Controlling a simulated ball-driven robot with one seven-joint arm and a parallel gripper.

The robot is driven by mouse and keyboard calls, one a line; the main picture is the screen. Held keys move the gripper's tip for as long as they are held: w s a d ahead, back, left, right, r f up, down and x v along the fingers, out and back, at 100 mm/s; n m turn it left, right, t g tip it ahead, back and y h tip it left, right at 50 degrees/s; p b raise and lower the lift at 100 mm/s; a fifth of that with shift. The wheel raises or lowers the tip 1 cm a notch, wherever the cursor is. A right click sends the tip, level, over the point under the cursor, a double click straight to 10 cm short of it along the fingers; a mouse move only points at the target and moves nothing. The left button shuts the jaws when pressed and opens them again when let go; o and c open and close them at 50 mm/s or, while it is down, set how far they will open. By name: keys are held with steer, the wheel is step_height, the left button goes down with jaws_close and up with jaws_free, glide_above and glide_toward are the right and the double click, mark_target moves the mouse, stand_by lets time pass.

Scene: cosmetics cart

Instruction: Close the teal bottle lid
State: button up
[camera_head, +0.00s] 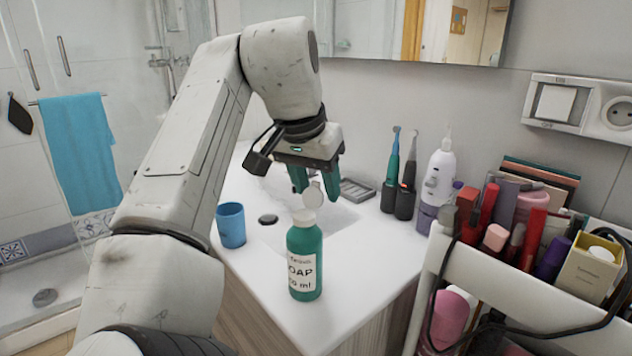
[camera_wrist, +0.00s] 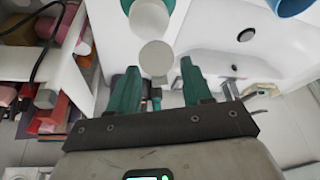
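The teal soap bottle (camera_head: 305,262) stands upright near the front edge of the white sink counter. Its white cap base (camera_head: 303,217) is on top, and the round white lid (camera_head: 314,196) is flipped up, open. My gripper (camera_head: 316,190) is above and slightly behind the bottle top, pointing down, with its two green fingers spread and nothing held. In the wrist view, the lid disc (camera_wrist: 156,58) is just beyond the gap between my fingertips (camera_wrist: 158,75), with the white cap base (camera_wrist: 149,17) past it. Whether a finger touches the lid cannot be told.
A blue cup (camera_head: 231,226) stands left of the bottle, beside the basin. Two electric toothbrushes (camera_head: 397,180) and a white-and-purple bottle (camera_head: 438,180) stand at the back right. A white cart (camera_head: 500,270) full of cosmetics is at the right. Counter around the bottle is clear.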

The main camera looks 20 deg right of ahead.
steer(key=c, duration=0.8)
steer(key=shift+o, duration=0.2)
